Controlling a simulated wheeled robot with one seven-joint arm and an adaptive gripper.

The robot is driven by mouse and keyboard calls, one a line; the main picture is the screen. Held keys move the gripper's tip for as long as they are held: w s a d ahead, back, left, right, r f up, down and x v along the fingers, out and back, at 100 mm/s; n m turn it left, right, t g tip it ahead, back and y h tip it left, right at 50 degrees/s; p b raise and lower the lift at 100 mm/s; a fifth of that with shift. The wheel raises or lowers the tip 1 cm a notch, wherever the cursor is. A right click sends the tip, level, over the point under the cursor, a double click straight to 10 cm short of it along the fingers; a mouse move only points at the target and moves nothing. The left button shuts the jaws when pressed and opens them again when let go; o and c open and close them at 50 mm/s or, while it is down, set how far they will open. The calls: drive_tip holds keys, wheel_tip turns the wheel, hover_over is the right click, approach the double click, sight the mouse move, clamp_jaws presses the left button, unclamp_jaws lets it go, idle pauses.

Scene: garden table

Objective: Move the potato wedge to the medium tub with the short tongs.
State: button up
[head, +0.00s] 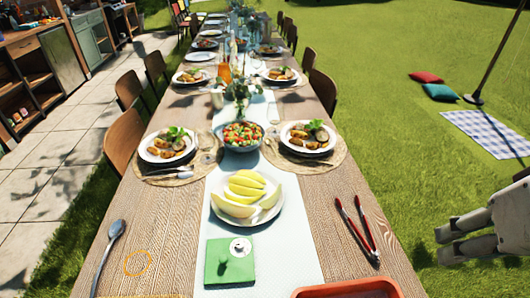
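Short tongs (358,228) with red-edged arms lie on the right side of the wooden table, jaws apart. Golden-brown pieces that look like potato wedges lie on the near left plate (147,155) and near right plate (290,142); I cannot tell which wedge is meant. An orange-red tub (345,292) is cut off by the bottom edge; I cannot tell whether it is the medium tub. My gripper (441,245) is beyond the table's right edge, over the grass, right of the tongs. Its two fingers point left, apart and empty.
A salad bowl (242,137) stands behind. A spoon (115,232) lies left, near a thin orange ring (138,263). Chairs line the far sides.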

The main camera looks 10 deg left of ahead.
drive_tip(key=o, duration=0.5)
drive_tip(key=w+d+f+n+g+h+p, duration=0.1)
drive_tip(key=w+f+p, duration=0.15)
drive_tip(key=w, duration=0.65)
drive_tip(key=w+d+f+n+g+h+p, duration=0.1)
drive_tip(key=w+f, duration=0.2)
drive_tip(key=w, duration=0.6)
drive_tip(key=w+a+f+p, duration=0.1)
drive_tip(key=w+f, duration=0.1)
drive_tip(key=f, duration=0.5)
drive_tip(key=w+f+n+y+p, duration=0.1)
drive_tip(key=w+f, duration=0.2)
drive_tip(key=f, duration=0.5)
drive_tip(key=w+a+f+n+g+y+p, duration=0.1)
drive_tip(key=w+f, duration=0.2)
drive_tip(key=f, duration=0.4)
drive_tip(key=shift+a+f, duration=0.25)
drive_tip(key=shift+a, duration=0.05)
